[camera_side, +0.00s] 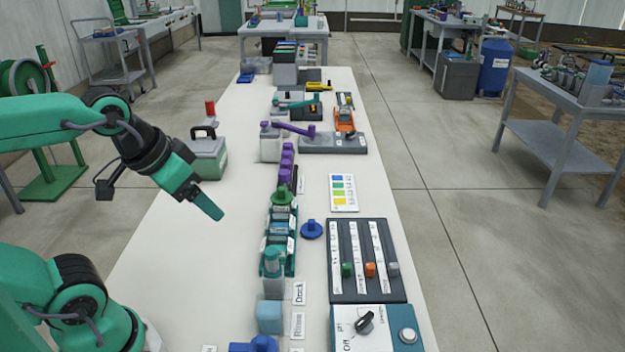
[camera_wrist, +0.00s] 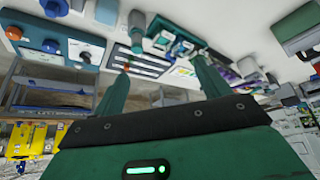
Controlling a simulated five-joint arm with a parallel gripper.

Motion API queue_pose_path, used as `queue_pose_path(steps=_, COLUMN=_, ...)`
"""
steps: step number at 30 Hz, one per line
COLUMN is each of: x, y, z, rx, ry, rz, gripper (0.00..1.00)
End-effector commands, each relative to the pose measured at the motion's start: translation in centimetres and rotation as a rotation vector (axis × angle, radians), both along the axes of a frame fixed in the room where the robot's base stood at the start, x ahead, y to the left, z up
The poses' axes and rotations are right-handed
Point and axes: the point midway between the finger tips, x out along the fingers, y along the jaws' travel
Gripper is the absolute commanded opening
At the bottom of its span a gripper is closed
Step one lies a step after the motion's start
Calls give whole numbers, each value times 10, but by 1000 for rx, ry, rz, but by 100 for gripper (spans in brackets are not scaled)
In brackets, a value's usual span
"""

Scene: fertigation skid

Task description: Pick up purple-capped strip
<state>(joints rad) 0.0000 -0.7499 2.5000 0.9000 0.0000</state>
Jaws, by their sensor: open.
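Several purple blocks or caps (camera_side: 287,160) stand in a row on the white bench, beyond a teal rack (camera_side: 292,262). I cannot tell which of them tops the purple-capped strip, and its lower part is not clear. My gripper (camera_side: 208,207) is open and empty above the bench, to the left of the rack and of the purple row, apart from both. In the wrist view the two green fingers of my gripper (camera_wrist: 160,68) are spread with nothing between them.
A blue knob-like piece (camera_side: 312,230) and a colour chart (camera_side: 343,193) lie right of the rack. A dark slider panel (camera_side: 365,288) is at front right. A grey-green container (camera_side: 208,158) stands behind my gripper.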

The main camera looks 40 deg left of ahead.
Motion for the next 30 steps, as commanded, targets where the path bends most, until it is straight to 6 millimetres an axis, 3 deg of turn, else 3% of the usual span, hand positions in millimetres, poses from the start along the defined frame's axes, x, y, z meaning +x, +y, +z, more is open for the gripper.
queue_pose_path(steps=12, x=0, y=0, z=0, rx=0, ry=0, rz=0, gripper=76)
queue_pose_path(steps=16, x=0, y=0, z=0, rx=0, ry=0, rz=0, gripper=55)
queue_pose_path(steps=30, x=7, y=2, z=5, rx=10, ry=12, rz=-13, gripper=55)
